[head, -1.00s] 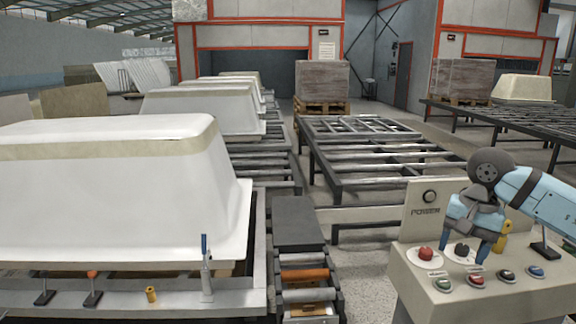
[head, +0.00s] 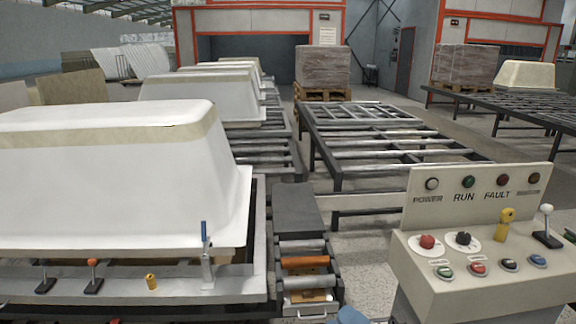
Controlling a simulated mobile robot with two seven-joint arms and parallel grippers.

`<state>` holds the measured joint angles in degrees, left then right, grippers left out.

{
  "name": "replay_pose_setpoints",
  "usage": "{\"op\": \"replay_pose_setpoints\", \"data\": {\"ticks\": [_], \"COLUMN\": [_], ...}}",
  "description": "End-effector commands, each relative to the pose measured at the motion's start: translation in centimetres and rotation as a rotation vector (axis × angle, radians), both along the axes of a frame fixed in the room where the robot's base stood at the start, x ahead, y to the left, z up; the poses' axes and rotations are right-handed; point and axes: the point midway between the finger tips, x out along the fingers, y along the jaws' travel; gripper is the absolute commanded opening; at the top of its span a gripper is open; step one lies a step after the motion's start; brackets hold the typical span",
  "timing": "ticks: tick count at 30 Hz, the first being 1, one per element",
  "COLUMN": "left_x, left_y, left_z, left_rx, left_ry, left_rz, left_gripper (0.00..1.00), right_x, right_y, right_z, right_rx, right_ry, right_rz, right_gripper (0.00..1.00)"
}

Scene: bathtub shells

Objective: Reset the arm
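Neither of my grippers shows clearly in the head view. A small blue piece of my own arm (head: 350,316) shows at the bottom edge, left of the control console; its gripper is out of view. The beige control console (head: 480,262) stands at the right. It carries a red knob (head: 427,242), a black knob (head: 463,239), a yellow key-like part (head: 505,224), a white-balled lever (head: 547,226) and a front row of coloured buttons. Nothing covers the console now.
A large white tub shell (head: 110,190) sits upside down at the left, behind a rail with small levers. A roller conveyor (head: 304,262) runs beside it. An empty rack table (head: 385,145) stands mid-floor. Wrapped pallet goods (head: 322,68) stand farther back.

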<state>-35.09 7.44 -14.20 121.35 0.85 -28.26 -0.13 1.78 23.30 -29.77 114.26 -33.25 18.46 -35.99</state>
Motion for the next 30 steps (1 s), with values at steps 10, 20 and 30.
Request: {"op": "replay_pose_setpoints", "data": {"ticks": [10, 20, 30], "left_x": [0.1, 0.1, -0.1], "left_y": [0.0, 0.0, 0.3], "left_z": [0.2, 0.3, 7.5], "left_rx": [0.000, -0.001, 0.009], "left_ry": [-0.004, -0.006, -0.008], "left_rz": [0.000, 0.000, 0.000], "left_gripper": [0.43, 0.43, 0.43], "right_x": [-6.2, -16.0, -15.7], "right_y": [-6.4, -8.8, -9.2], "right_z": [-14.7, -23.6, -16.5], "right_rx": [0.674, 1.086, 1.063], "right_ry": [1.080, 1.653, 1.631], "right_rz": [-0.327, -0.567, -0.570], "right_gripper": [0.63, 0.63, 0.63]}}
